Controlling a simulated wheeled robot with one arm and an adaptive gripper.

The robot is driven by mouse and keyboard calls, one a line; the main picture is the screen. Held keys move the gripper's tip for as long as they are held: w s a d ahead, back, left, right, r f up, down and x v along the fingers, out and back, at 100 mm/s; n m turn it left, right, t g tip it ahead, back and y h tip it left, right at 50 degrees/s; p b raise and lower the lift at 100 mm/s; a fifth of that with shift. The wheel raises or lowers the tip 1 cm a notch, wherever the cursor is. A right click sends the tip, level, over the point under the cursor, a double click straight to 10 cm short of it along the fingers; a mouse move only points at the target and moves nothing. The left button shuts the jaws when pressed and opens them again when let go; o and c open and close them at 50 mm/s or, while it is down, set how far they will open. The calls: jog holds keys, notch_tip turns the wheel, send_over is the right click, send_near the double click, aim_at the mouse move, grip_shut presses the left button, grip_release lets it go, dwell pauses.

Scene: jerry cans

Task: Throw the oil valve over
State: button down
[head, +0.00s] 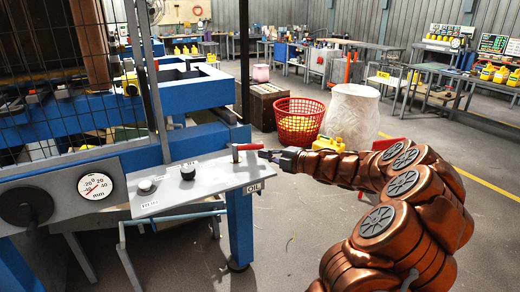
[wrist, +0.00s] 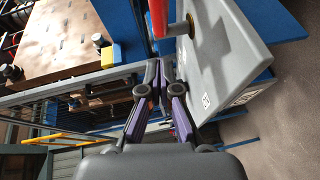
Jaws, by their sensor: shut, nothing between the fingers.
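The oil valve has a red lever handle (head: 249,147) on a short upright stem at the right end of the grey control panel (head: 215,177). The "OIL" label (head: 254,188) is on the panel's front edge below it. My gripper (head: 265,155) is close to the valve's right side in the head view. Its dark fingers (wrist: 160,70) are shut and empty, below the handle in the wrist picture. Contact with the handle cannot be told.
The blue machine frame (head: 185,95) stands behind. A red basket (head: 298,122) and white bin (head: 350,112) stand behind my arm. Open floor lies right of the panel.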

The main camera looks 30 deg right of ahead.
aim_at(251, 148)
jog(key=w, duration=0.3)
jog(key=shift+w+f+p, duration=0.25)
jog(key=shift+p, duration=0.15)
jog(key=shift+w+d+f, duration=0.15)
jog(key=shift+w+d, duration=0.15)
jog(key=shift+w, duration=0.2)
jog(key=shift+w+d+f, duration=0.1)
jog(key=shift+w+d, duration=0.15)
jog(key=shift+w, duration=0.2)
